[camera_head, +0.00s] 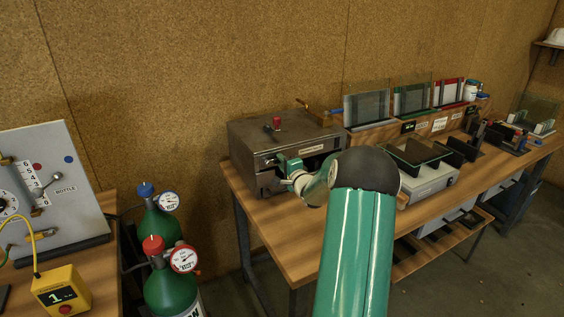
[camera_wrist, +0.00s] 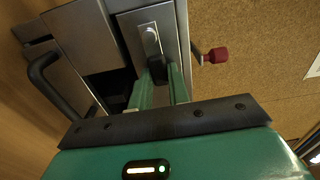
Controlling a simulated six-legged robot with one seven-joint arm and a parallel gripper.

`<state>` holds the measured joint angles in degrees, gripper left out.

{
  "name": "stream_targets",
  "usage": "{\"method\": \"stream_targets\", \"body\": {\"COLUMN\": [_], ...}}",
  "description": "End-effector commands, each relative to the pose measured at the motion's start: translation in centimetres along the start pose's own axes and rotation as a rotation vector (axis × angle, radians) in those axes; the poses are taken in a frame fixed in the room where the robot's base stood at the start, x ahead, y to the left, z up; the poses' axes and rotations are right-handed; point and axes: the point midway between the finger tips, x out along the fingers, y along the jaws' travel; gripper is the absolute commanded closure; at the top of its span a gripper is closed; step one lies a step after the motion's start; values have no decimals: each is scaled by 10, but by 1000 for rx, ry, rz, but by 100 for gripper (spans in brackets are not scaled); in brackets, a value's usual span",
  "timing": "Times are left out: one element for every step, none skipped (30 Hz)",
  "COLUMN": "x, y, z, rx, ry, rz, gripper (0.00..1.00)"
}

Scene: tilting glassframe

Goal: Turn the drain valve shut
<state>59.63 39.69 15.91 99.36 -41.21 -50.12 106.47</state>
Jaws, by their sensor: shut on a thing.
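My gripper (camera_head: 289,166) is at the front of a dark metal box (camera_head: 255,150) on the wooden bench in the head view. In the wrist view, the green fingers of my gripper (camera_wrist: 162,82) are shut on a small black handle (camera_wrist: 157,62) at the box's front. A silver lever-like piece (camera_wrist: 151,38) sits against a grey plate just beyond the fingertips. I cannot tell for certain whether this handle is the drain valve. A red knob (camera_head: 277,122) stands on a stem on the box's top; it also shows in the wrist view (camera_wrist: 217,55).
A black bar handle (camera_wrist: 45,72) sticks out from the box beside my fingers. Green gas bottles (camera_head: 165,290) stand at lower left.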

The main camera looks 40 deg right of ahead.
Motion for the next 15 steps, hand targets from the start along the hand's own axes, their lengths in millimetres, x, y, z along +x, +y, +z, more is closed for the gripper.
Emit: {"method": "stream_targets", "body": {"x": [-1, -1, -1, -1, -1, -1, -1, -1, -1, -1, -1, -1, -1, -1, -1], "y": [1, 2, 2, 2, 2, 2, 2, 2, 2, 3, 3, 3, 3, 3, 3], "z": [-1, -1, -1, -1, 0, 0, 0, 0, 0, 0, 0, 0, 0, 0, 0], "rx": [12, 17, 23, 27, 31, 34, 35, 37, 37, 38, 38, 38, 38, 38, 37], "ry": [1, 1, 1, 1, 1, 1, 1, 1, 1, 1, 1, 1, 1, 1, 1], "rz": [1, 1, 2, 2, 2, 2, 2, 2, 2, 2, 2, 2, 2, 2, 2], "gripper": [100, 100, 100, 100, 100, 100, 100, 100, 100, 100, 100, 100, 100, 100, 100]}}
